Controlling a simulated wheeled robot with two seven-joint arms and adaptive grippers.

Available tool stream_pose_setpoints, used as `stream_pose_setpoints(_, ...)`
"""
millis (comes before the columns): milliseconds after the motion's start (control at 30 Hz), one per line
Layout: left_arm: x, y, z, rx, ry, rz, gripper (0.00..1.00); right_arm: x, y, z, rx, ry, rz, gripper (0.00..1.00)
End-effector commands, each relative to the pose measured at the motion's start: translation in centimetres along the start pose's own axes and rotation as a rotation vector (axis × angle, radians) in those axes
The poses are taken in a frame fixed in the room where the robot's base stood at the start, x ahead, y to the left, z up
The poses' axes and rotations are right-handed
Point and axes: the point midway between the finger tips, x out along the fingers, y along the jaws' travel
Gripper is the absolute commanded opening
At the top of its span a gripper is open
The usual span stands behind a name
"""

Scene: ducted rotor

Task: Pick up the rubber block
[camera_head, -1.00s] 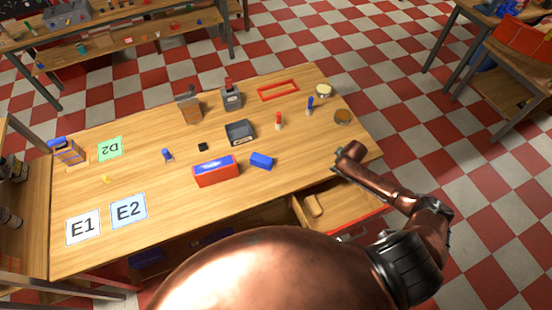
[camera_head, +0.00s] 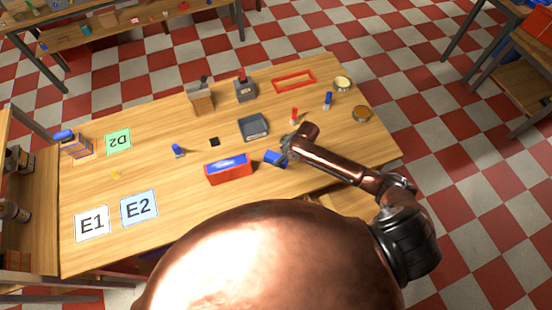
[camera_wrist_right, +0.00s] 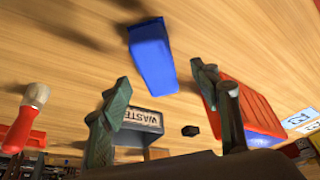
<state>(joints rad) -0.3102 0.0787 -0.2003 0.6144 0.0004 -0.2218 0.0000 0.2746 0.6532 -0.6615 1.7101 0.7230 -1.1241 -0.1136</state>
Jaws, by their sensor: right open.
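A blue block (camera_head: 273,158), which looks like the rubber block, lies on the wooden table (camera_head: 185,185) just right of a red box with a blue top (camera_head: 229,170). My right gripper (camera_head: 287,148) is beside the block in the head view, partly blocking the sight of it. In the right wrist view, the blue block (camera_wrist_right: 152,55) lies beyond the two dark green fingertips (camera_wrist_right: 163,80), which are apart with nothing held between them. I cannot tell the exact gap to the block. My left gripper is not in view.
The red box (camera_wrist_right: 250,108) is close to one finger in the wrist view. A grey waste tray (camera_head: 254,127), a small black cube (camera_head: 214,141) and a red-handled tool (camera_head: 294,116) stand near.

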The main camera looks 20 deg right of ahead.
Motion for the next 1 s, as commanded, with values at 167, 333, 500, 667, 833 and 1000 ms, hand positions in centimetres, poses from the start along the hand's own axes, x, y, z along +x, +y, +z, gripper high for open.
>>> stream_pose_setpoints(167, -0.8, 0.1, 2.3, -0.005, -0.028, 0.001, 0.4, 2.5, 0.0, -0.5, 0.002, -0.001, -0.002, 0.56)
stream_pose_setpoints(333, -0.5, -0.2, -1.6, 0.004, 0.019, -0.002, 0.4, 4.3, 0.1, -0.3, 0.002, -0.001, 0.001, 0.56)
stream_pose_setpoints(500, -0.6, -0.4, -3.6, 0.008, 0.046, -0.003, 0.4, 4.6, 0.2, -0.3, 0.0, 0.001, 0.002, 0.56)
stream_pose_setpoints(667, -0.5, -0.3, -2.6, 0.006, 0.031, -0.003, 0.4, 4.5, 0.1, -0.3, 0.001, 0.001, 0.002, 0.56)
stream_pose_setpoints(833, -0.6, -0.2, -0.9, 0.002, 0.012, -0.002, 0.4, 4.6, 0.1, -0.3, 0.001, 0.0, 0.002, 0.56)
stream_pose_setpoints(1000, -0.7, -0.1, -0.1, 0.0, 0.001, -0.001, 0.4, 4.8, 0.1, -0.2, 0.001, 0.0, 0.001, 0.56)
